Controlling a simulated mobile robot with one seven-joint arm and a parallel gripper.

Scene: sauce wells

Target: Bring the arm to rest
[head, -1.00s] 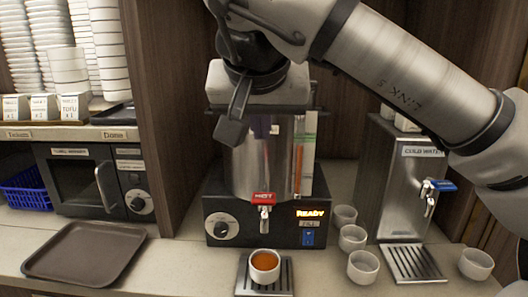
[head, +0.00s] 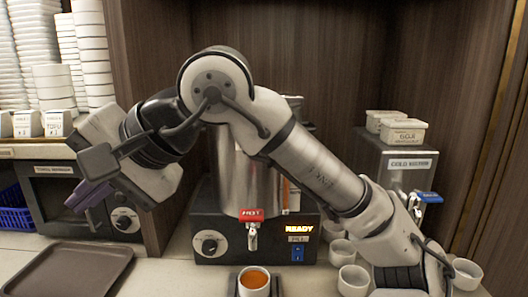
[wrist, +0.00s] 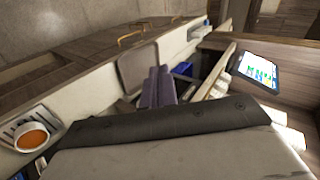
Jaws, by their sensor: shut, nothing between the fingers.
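My arm is bent in an arch across the head view, in front of the hot-water urn (head: 232,175). My gripper (head: 88,196) is at the left, pointing down and left, in front of the dark cabinet oven. Its purple fingers are together with nothing between them; they also show in the wrist view (wrist: 158,88). A white cup of orange-brown liquid (head: 254,281) stands under the urn's red HOT tap, apart from my gripper. The same cup shows at the lower left of the wrist view (wrist: 32,138).
A brown tray (head: 68,272) lies on the counter below my gripper. A cold-water dispenser (head: 408,168) and several white cups (head: 354,280) are at the right, partly behind my arm. Stacked white dishes (head: 92,50) fill the left shelf. A blue basket (head: 14,218) is at the far left.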

